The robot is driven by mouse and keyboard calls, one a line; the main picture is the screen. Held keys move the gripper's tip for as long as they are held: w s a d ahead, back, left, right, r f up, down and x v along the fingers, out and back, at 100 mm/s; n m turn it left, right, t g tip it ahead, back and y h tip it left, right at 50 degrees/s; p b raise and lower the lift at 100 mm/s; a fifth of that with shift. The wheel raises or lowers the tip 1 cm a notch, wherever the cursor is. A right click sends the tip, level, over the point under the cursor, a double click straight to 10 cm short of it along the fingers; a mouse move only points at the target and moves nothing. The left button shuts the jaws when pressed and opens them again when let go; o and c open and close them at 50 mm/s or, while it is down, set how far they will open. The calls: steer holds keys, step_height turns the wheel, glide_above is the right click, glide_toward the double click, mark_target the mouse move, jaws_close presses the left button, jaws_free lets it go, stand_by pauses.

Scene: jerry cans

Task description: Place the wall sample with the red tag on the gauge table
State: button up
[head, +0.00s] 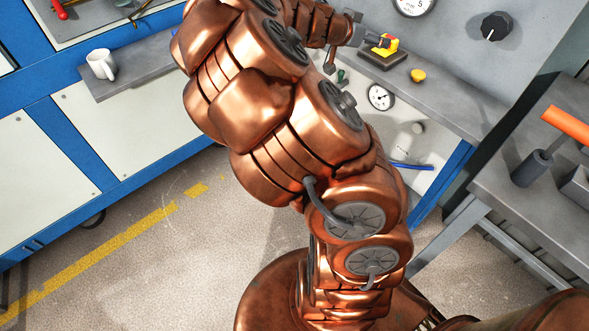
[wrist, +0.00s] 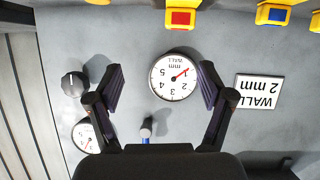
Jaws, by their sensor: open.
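The wall sample with the red tag (wrist: 181,18) is yellow and shows at the top edge of the wrist view, partly cut off. A yellow piece with red (head: 386,43) sits on a dark block in the head view; it appears to be the same sample. My gripper (wrist: 161,76) is open and empty. Its two fingers stand wide apart in front of the wall panel, and the sample lies beyond and above them in the wrist view. In the head view the gripper is small at the arm's far end, hard to make out. I cannot tell which surface is the gauge table.
A blue-tagged yellow sample (wrist: 274,14) shows beside the red-tagged one. The panel carries a wall gauge (wrist: 174,77), a black knob (wrist: 73,83) and a "WALL 2 mm" sign (wrist: 260,91). A grey ledge (head: 455,113) carries a yellow knob (head: 418,75). A mug (head: 101,64) stands left.

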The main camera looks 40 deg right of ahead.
steer(key=s+a+f+n+y, duration=0.2)
steer(key=s+a+n+y, duration=0.2)
steer(key=a, duration=1)
steer(key=s+a+f+n+g+y, duration=0.1)
steer(key=s+a+f+n+y, duration=0.2)
steer(key=s+a+n, duration=0.4)
steer(key=s+a+f+n+y, duration=0.2)
steer(key=s+a+n+y, duration=0.4)
steer(key=s+a, duration=0.6)
steer(key=a, duration=1)
steer(key=shift+f+g, duration=0.15)
steer(key=shift+g, duration=0.15)
